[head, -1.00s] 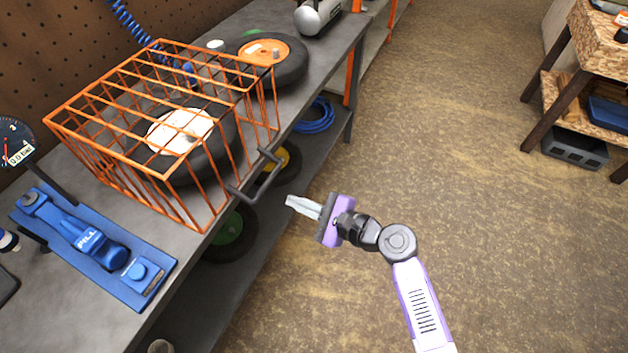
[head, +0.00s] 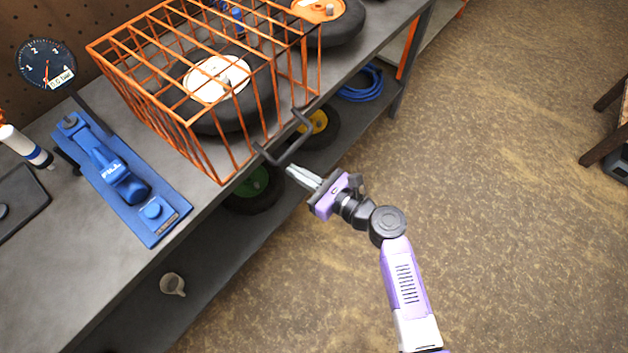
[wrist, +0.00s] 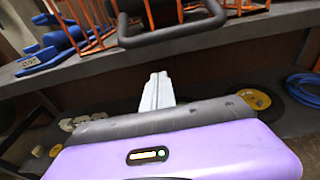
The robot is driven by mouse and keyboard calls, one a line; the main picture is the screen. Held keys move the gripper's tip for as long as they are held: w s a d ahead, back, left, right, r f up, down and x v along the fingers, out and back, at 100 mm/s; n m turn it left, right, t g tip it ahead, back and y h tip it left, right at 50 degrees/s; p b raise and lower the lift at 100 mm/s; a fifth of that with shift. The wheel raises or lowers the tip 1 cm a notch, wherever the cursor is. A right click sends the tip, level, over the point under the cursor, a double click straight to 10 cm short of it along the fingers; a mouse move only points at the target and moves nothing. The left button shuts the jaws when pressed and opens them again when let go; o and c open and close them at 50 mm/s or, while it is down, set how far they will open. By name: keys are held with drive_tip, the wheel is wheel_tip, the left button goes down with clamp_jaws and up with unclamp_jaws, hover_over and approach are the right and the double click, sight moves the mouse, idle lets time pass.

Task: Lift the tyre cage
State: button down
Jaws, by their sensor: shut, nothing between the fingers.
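The orange wire tyre cage (head: 142,75) stands on the grey bench in the head view, over a black tyre with a white hub (head: 216,78). Its dark handle bar (head: 287,152) sticks out over the bench's front edge. My gripper (head: 291,170) is shut and empty, just in front of and below the handle, apart from it. In the wrist view the handle (wrist: 172,32) spans the top, beyond and above my shut fingers (wrist: 158,88). The cage's upper part is out of the wrist view.
A blue pump unit (head: 120,178) and a pressure gauge (head: 46,64) are left of the cage. Another tyre with an orange hub (head: 325,12) lies behind it. Wheels, a blue hose coil (head: 362,84) and a cup (head: 172,284) are on the lower shelf.

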drive_tip(key=r, duration=0.1)
drive_tip(key=r+p, duration=0.2)
drive_tip(key=shift+w+a+r, duration=0.15)
drive_tip(key=shift+a+r, duration=0.15)
drive_tip(key=shift+r, duration=0.05)
